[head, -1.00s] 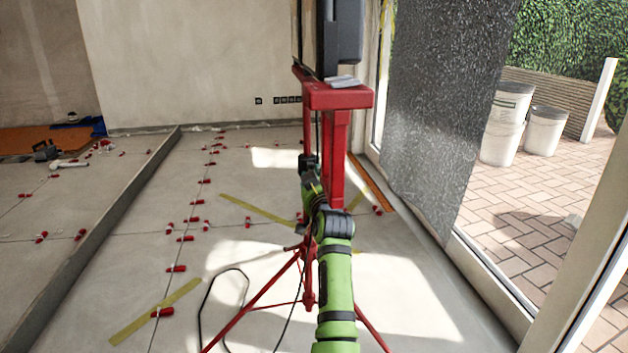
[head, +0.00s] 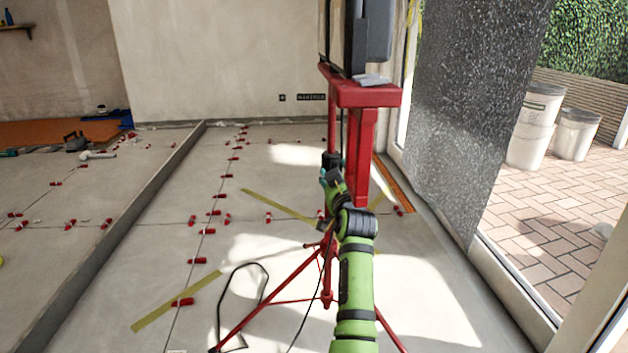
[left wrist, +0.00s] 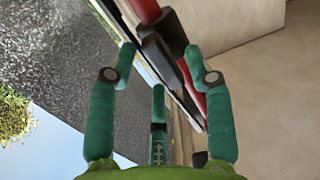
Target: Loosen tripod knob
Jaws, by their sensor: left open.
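The red tripod stand (head: 365,95) rises in the middle of the head view, its thin legs (head: 270,303) spread on the floor. A small black fitting (head: 331,160) sits on its thin left pole; it may be the knob, but its shape is too small to tell. My left gripper (head: 325,176) is open just below this fitting, its teal fingers partly hidden by my green arm. In the left wrist view the teal fingers of the left gripper (left wrist: 160,54) are spread, with a black piece (left wrist: 165,28) on a red pole beyond them. Contact cannot be told. My right gripper is out of view.
A black device (head: 368,30) stands on top of the tripod. A dark speckled panel (head: 465,110) leans at the right by the doorway. A black cable (head: 220,310) loops on the floor by the legs. Red tile clips (head: 183,302) dot the floor at left.

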